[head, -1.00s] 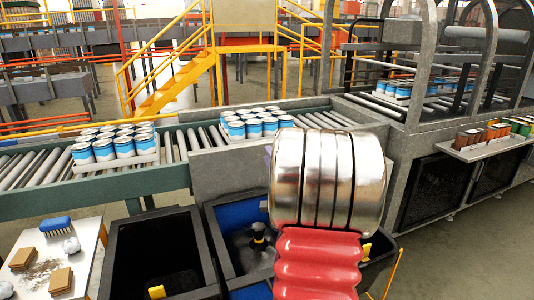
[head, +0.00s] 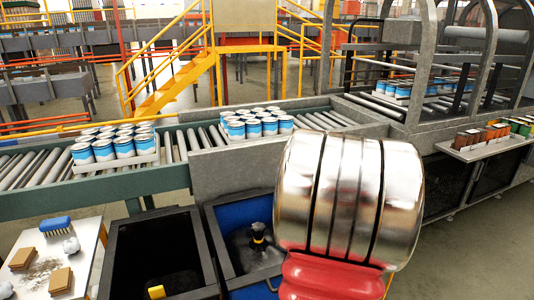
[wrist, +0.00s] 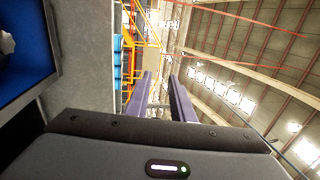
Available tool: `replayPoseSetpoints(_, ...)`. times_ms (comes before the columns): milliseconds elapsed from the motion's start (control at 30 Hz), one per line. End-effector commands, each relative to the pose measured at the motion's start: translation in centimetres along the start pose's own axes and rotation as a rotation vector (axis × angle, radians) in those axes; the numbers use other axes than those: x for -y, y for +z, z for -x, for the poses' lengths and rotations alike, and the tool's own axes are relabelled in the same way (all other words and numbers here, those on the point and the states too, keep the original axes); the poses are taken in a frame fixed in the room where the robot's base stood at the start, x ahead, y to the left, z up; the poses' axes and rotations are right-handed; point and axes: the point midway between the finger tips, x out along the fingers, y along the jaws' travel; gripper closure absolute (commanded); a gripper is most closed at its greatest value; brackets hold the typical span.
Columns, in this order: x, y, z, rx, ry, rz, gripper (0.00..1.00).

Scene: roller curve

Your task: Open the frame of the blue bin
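The blue bin (head: 244,211) stands in front of the conveyor in the head view, with blue inner walls and a dark frame (head: 219,258) around its top. A black knob-like part with a yellow band (head: 258,239) shows inside it over a grey surface. My silver and red arm hides the bin's right side. In the wrist view, the bin's blue wall (wrist: 18,68) and dark rim (wrist: 52,40) are at the upper left. My gripper (wrist: 160,76) shows two purple fingers apart with nothing between them, to the right of the bin there. It is hidden in the head view.
A black bin (head: 156,245) with a yellow tab stands left of the blue bin. A white table (head: 80,250) with a blue brush and blocks is at far left. Trays of blue-white cans (head: 103,150) sit on the roller conveyor (head: 180,150) behind the bins.

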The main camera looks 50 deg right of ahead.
Motion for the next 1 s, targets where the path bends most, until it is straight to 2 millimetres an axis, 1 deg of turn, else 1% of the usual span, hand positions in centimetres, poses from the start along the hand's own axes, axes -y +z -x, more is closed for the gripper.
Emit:
replayPoseSetpoints(33,0.0,0.0,0.0,0.000,0.000,0.000,0.81)
replayPoseSetpoints(167,0.0,0.4,-0.3,0.001,0.011,0.018,0.90)
replayPoseSetpoints(300,-0.1,1.9,-1.2,0.004,0.053,0.092,1.00)
replayPoseSetpoints(367,-0.2,2.9,-1.7,0.007,0.084,0.144,1.00)
replayPoseSetpoints(500,-0.4,6.0,-2.8,0.021,0.173,0.294,1.00)
replayPoseSetpoints(667,-0.6,9.8,-3.1,0.058,0.283,0.475,1.00)
replayPoseSetpoints(767,-0.7,12.2,-2.8,0.094,0.349,0.581,1.00)
replayPoseSetpoints(867,-0.8,14.7,-2.1,0.141,0.413,0.683,1.00)
replayPoseSetpoints(1000,-0.8,18.2,-0.4,0.226,0.495,0.820,1.00)
